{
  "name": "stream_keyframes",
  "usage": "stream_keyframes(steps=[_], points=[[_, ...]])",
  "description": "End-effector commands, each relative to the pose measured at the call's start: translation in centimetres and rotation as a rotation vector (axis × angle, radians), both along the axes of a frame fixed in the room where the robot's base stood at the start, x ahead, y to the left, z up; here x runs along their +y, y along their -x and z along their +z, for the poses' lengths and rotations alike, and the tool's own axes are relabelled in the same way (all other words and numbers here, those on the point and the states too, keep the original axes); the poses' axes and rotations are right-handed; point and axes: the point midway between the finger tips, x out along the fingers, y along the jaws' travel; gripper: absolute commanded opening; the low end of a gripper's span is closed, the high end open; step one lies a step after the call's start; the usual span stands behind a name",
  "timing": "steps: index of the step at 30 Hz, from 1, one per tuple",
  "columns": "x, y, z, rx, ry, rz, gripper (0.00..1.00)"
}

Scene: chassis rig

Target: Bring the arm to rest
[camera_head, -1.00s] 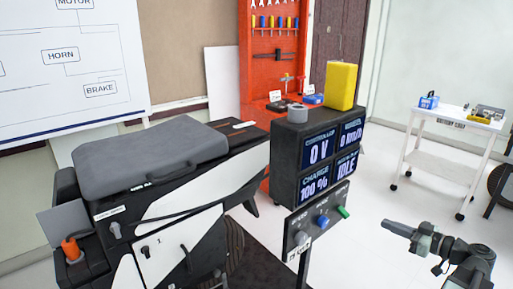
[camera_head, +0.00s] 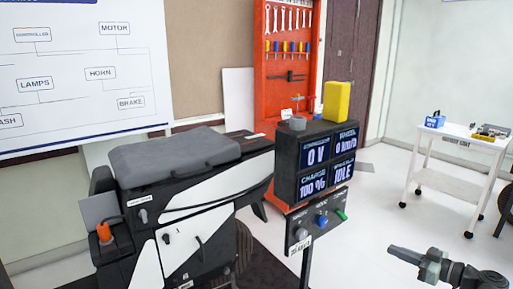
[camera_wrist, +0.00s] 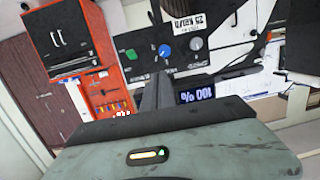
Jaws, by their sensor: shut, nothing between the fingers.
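My gripper (camera_head: 393,250) shows at the lower right of the head view, with its narrow fingers together and pointing left. The arm behind it runs off the bottom right corner. In the wrist view the shut fingers (camera_wrist: 156,90) show in the middle, with nothing between them. The wrist view looks upside down towards the black control panel (camera_wrist: 158,52) with its green and blue knobs. The fingertips overlap the panel's lower edge in that view; I cannot tell the distance. In the head view the arm stands in front of open floor, clear of the panel (camera_head: 317,220).
A scooter rig with a grey seat (camera_head: 175,150) fills the left. The display box (camera_head: 290,160) carries a yellow block (camera_head: 337,101) and a grey ring. A red tool board (camera_head: 290,62) stands behind. A white trolley (camera_head: 455,185) stands at right, with bare floor (camera_head: 375,215) before it.

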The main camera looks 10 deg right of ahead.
Motion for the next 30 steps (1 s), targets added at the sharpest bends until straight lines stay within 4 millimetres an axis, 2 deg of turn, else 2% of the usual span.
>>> stream_keyframes(steps=[5, 11, 14, 17, 18, 21, 24, 27, 30], points=[[4.2, -2.8, 0.0, 0.0, 0.0, 0.082, 0.0], [11.1, -6.3, -0.3, 0.009, 0.006, 0.21, 0.0], [15.9, -8.0, -1.1, 0.036, 0.028, 0.296, 0.0], [22.5, -9.4, -2.8, 0.095, 0.074, 0.411, 0.0], [25.7, -9.8, -3.8, 0.136, 0.097, 0.462, 0.0], [33.6, -9.7, -7.2, 0.298, 0.161, 0.579, 0.0], [39.5, -8.5, -10.5, 0.488, 0.235, 0.637, 0.0], [43.2, -6.9, -13.5, 0.679, 0.315, 0.631, 0.0], [45.2, -5.2, -16.2, 0.874, 0.408, 0.554, 0.0]])
